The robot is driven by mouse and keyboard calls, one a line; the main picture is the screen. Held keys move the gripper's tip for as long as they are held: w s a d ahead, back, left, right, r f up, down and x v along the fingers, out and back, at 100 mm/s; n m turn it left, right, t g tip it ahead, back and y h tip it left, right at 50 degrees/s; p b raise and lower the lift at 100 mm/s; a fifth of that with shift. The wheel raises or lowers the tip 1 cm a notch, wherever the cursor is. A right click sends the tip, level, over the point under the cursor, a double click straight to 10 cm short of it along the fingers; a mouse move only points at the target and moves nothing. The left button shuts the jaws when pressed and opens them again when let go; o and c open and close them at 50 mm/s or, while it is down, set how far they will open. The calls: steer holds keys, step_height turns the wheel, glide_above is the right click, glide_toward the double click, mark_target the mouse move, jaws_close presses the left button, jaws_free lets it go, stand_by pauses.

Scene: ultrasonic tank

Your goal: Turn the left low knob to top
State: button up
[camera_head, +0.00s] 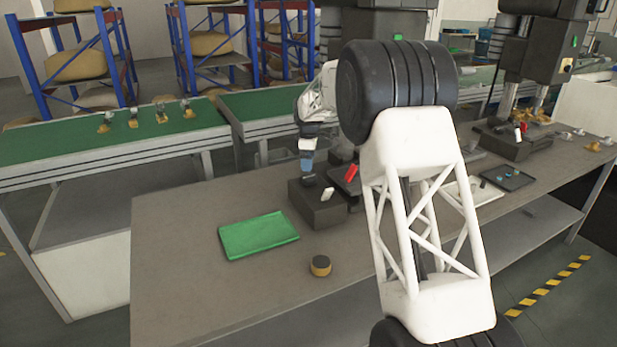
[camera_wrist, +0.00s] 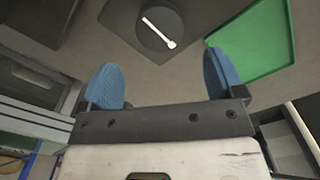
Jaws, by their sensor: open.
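A dark box (camera_head: 314,213) on the bench carries a small white knob handle (camera_head: 328,193). In the wrist view a round dark knob base (camera_wrist: 155,42) with a white pointer (camera_wrist: 157,31) lies beyond the fingers; the pointer slants from upper left to lower right, with its rounded end lower right. A red handle (camera_head: 351,173) shows just right of the box. My gripper (camera_head: 308,178) is above the box's back left part. In the wrist view my gripper (camera_wrist: 160,68) has its two blue fingers wide apart with nothing between them, apart from the knob.
A green tray (camera_head: 258,236) lies left of the box; it also shows in the wrist view (camera_wrist: 252,45). The bench's left part is clear. My arm hides part of the bench.

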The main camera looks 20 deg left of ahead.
mark_target(308, 176)
steer(key=shift+f, duration=3.45)
steer(key=c, duration=0.9)
